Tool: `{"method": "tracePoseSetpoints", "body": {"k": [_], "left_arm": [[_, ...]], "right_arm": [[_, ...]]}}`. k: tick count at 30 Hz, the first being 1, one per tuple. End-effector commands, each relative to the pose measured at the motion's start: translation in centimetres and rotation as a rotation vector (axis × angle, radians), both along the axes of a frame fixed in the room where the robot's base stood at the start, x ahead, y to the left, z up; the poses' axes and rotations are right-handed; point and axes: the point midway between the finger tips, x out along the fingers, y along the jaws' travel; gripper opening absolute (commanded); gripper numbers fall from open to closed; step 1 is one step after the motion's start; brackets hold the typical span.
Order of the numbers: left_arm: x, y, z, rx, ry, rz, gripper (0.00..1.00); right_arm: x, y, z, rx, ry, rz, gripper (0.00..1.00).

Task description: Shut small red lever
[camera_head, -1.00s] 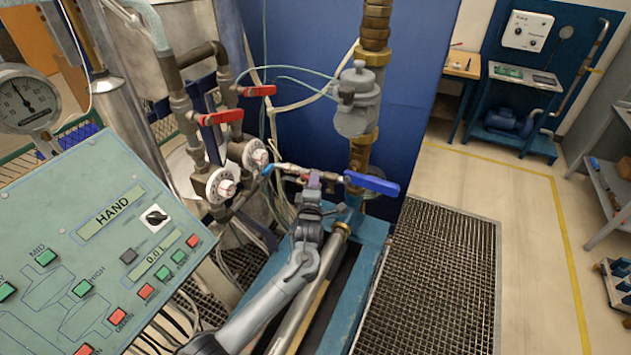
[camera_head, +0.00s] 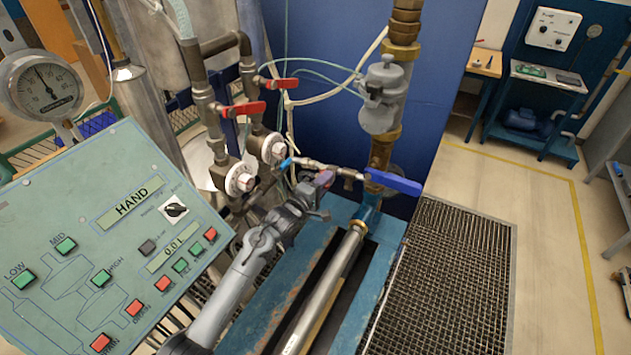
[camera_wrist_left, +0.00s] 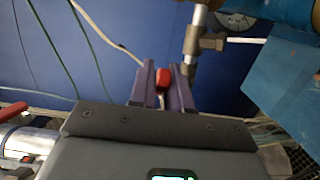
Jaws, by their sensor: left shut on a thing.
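The small red lever (camera_wrist_left: 162,76) shows in the left wrist view as a bit of red between the purple fingers of my left gripper (camera_wrist_left: 163,82). The fingers are closed around it, and they hide most of it. In the head view my left gripper (camera_head: 322,183) is just in front of the thin horizontal pipe (camera_head: 318,165), left of the blue lever. The small lever is mostly hidden by the fingers there, so its exact angle cannot be told. My right gripper is not in view.
Two larger red levers (camera_head: 242,109) (camera_head: 279,83) sit on the pipes to the left. A blue lever (camera_head: 392,182) is close on the right. The green control panel (camera_head: 95,225) is at lower left, and a steel tube (camera_head: 325,290) lies below the gripper.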

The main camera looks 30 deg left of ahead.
Motion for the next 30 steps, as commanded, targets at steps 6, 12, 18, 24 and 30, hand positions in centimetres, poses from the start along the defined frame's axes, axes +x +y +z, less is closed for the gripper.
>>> {"method": "tracePoseSetpoints", "body": {"k": [6, 12, 18, 24, 30], "left_arm": [[0.0, 0.0, 0.0, 0.000, 0.000, -0.002, 0.00], [0.0, 0.0, 0.0, 0.000, 0.000, -0.002, 0.23], [0.0, 0.0, 0.0, 0.000, 0.000, -0.001, 0.23], [-0.8, 0.0, -0.1, -0.001, 0.001, -0.002, 0.23], [-3.4, 0.2, -0.1, -0.001, 0.000, -0.001, 0.23]], "right_arm": [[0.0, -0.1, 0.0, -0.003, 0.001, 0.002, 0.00], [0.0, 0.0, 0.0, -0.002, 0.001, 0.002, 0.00], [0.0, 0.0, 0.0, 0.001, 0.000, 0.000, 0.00], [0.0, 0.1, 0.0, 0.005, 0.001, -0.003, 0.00], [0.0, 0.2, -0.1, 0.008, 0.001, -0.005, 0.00]]}}
